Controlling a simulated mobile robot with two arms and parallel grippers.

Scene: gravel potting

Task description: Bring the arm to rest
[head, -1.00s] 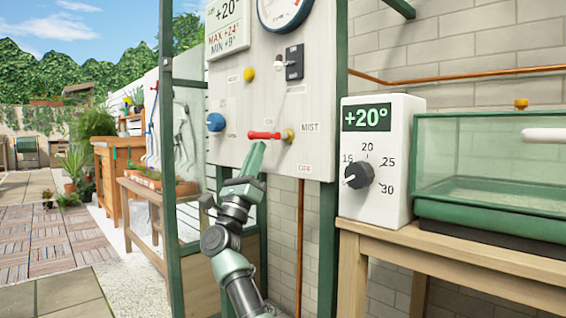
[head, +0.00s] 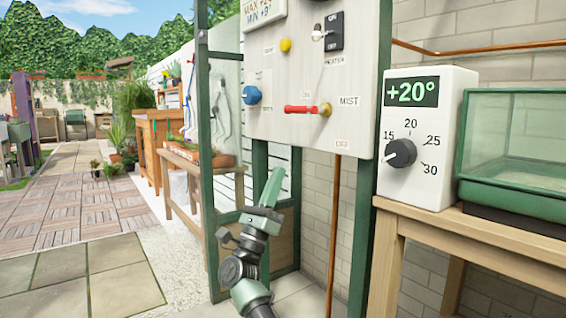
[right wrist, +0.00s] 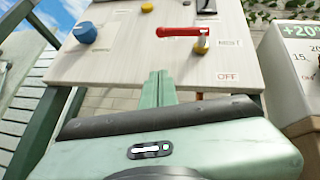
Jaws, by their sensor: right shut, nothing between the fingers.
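My right gripper (head: 271,187) is shut and empty, pointing up below the control panel (head: 270,125), apart from it in the head view. In the right wrist view its closed fingers (right wrist: 158,90) show in front of the panel's lower edge. The red lever (head: 301,109) lies level, pointing left from its brass valve (head: 325,109), beside the MIST label (head: 349,101). The lever also shows in the right wrist view (right wrist: 178,31). My left gripper is not in view.
A thermostat box (head: 424,140) reading +20° and a green glass tank (head: 515,150) stand on a wooden table (head: 480,242) at right. A wooden bench (head: 180,195) with potted plants stands behind the green frame. Paved floor (head: 85,285) at left is clear.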

